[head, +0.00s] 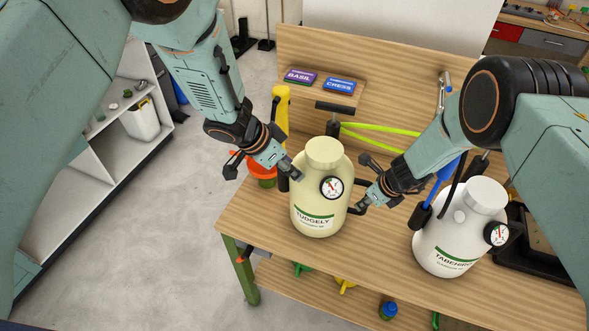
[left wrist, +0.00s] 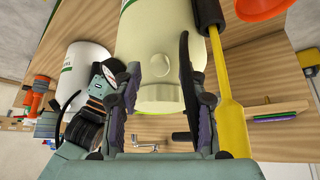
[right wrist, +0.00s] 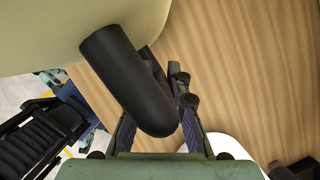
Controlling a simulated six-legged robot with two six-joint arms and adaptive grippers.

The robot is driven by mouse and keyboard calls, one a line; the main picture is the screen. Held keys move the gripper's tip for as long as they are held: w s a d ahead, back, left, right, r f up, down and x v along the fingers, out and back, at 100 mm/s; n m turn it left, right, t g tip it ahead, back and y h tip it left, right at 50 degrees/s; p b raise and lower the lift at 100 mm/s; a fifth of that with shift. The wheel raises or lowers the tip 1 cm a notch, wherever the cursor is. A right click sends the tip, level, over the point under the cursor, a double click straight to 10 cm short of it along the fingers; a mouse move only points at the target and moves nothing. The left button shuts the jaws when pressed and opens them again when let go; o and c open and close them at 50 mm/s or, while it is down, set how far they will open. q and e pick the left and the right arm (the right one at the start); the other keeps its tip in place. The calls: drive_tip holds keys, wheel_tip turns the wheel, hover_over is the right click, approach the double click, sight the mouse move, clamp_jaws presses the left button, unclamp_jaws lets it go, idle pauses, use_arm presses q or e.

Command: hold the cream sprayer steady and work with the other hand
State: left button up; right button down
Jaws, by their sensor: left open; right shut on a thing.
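The cream sprayer (head: 318,212) stands upright on the wooden bench, its round gauge (head: 332,187) facing front right. My right gripper (head: 366,200) is at its right side, shut on its black side handle, which also shows between the fingers in the right wrist view (right wrist: 128,85). My left gripper (head: 291,172) is open at the sprayer's upper left. In the left wrist view, the cream cap (left wrist: 160,98) lies between my left fingers (left wrist: 160,75). I cannot tell whether they touch it.
A white sprayer (head: 452,237) with a gauge stands close on the right. Behind are a black T-handle (head: 334,107), yellow-green handles (head: 380,128) and a small shelf with basil (head: 299,76) and cress (head: 340,84) packets.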

use_arm(q)
drive_tip(key=shift+x, duration=1.15)
clamp_jaws()
